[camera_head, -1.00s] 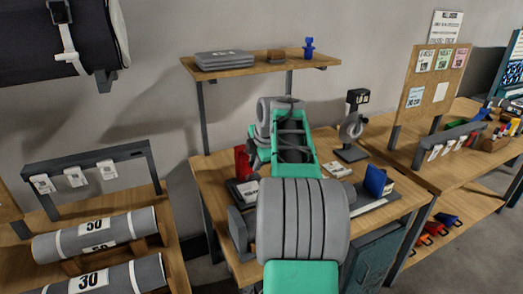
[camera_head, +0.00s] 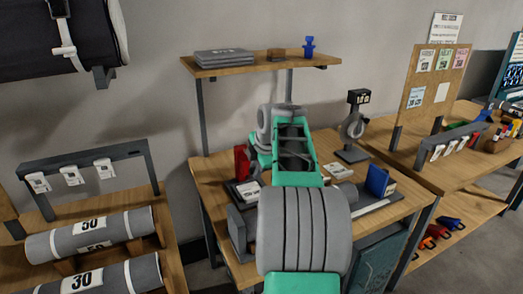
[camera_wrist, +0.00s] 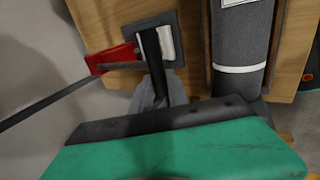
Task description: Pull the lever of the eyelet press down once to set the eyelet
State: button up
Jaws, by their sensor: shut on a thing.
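In the wrist view the eyelet press shows as a red part (camera_wrist: 112,58) beside a dark grey plate (camera_wrist: 165,25) on the wooden bench. A dark bar, which looks like its lever (camera_wrist: 153,62), runs from the plate toward my gripper (camera_wrist: 158,95). My gripper is shut on this lever, with the grey fingers around its near end; the fingertips are partly hidden by my green gripper body. My arm hides the lever and gripper there.
A black stand with a grey ring (camera_head: 352,130) and a blue block (camera_head: 379,181) stand right of my arm on the bench (camera_head: 212,180). A shelf (camera_head: 262,66) is above. A grey roll with a white band (camera_wrist: 240,65) lies close by in the wrist view.

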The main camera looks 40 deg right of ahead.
jog(key=shift+f, duration=0.25)
jog(key=shift+s+f+b, duration=0.1)
jog(key=shift+f+b, duration=0.7)
jog(key=shift+f, duration=0.1)
